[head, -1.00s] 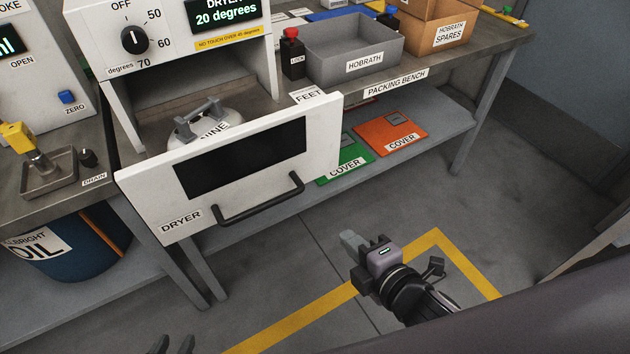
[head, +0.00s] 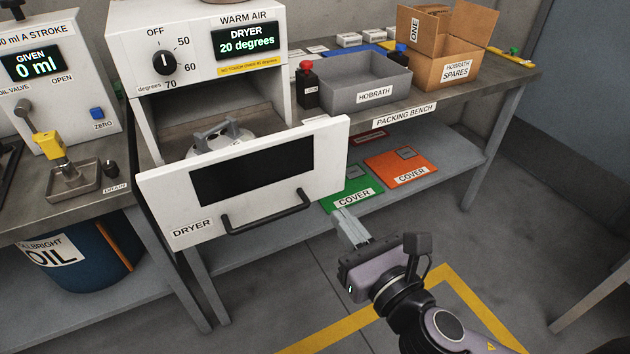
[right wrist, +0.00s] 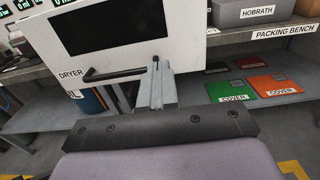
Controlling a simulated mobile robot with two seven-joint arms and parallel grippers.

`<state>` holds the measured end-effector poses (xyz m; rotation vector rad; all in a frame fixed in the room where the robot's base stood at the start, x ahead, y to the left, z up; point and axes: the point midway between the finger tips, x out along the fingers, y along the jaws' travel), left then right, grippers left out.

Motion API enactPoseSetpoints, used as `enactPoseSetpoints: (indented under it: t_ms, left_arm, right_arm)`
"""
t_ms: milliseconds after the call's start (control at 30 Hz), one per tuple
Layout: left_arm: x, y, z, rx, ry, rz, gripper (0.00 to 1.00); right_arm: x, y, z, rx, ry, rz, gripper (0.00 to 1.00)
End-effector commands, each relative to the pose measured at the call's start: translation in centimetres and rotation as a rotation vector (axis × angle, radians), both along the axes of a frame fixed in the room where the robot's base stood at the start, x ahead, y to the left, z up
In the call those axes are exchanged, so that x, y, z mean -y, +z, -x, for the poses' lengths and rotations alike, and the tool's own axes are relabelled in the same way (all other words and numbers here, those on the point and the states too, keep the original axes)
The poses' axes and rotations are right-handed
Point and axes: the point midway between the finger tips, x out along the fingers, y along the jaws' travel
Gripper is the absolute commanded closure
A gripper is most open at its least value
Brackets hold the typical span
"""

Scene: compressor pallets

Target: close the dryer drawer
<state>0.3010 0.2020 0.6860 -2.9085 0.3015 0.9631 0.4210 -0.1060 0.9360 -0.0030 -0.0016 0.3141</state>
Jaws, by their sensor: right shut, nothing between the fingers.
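The dryer drawer (head: 320,150) is pulled out from the white dryer (head: 198,50); its white front has a dark window and a black bar handle (head: 268,214). A grey-white compressor (head: 222,137) with a bracket on top sits inside the drawer, partly hidden by the front. My right gripper (head: 348,226) is shut and empty, in front of the drawer and right of the handle. In the right wrist view the fingers (right wrist: 156,84) point at the drawer front's lower right part, near the handle's right end; I cannot tell if they touch. My left gripper is not in view.
A grey HOBRATH bin (head: 352,88) and a cardboard spares box (head: 450,50) stand on the packing bench. Green (head: 350,190) and orange (head: 400,167) covers lie on the lower shelf. An oil drum (head: 80,250) stands at left. The floor before the drawer is clear.

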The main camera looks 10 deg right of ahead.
Motion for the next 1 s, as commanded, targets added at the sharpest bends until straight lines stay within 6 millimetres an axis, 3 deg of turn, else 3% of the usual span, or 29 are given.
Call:
enactPoseSetpoints:
  t_ms: [300, 500, 700, 1000]
  left_arm:
    - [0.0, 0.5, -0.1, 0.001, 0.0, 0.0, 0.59]
    - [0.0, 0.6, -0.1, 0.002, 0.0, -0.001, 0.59]
    - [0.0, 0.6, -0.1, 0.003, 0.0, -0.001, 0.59]
    - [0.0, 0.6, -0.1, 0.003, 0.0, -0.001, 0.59]
  right_arm:
    - [-1.9, 0.2, -5.9, 0.001, -0.001, -0.003, 1.0]
    - [-2.8, 0.1, -8.5, -0.001, 0.0, -0.003, 1.0]
    - [-3.1, 0.0, -9.7, -0.002, 0.0, -0.002, 1.0]
    - [-3.2, 0.0, -9.8, -0.002, 0.001, -0.003, 1.0]
